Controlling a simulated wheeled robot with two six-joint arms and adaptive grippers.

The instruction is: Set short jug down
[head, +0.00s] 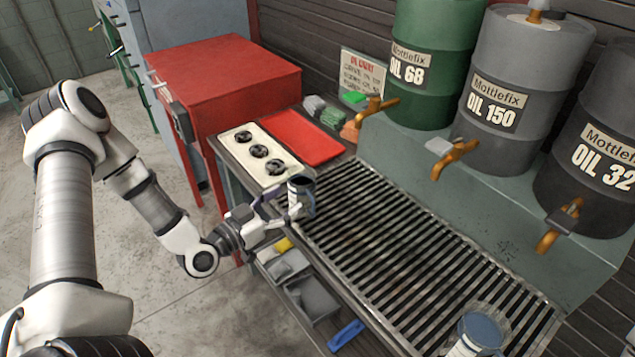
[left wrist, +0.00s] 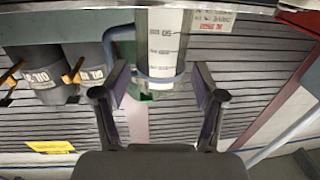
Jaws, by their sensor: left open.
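A grey metal jug (head: 302,197) stands upright at the near left end of the slatted grate (head: 400,250). In the left wrist view the jug (left wrist: 166,45) shows a white strip with scale marks and a blue-grey handle. My left gripper (head: 283,208) is beside the jug, with its fingers apart. In the left wrist view the fingers (left wrist: 160,82) are on either side of the jug's line, and I see no clear contact. A second jug (head: 480,331), blue-grey with a white scale strip, stands at the grate's near right end. My right gripper is not in view.
Green (head: 433,55), grey (head: 520,85) and dark (head: 600,150) oil drums with orange taps stand behind the grate. A panel with three black round parts (head: 280,170) and a red tray (head: 300,138) lie left of it. The middle of the grate is clear.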

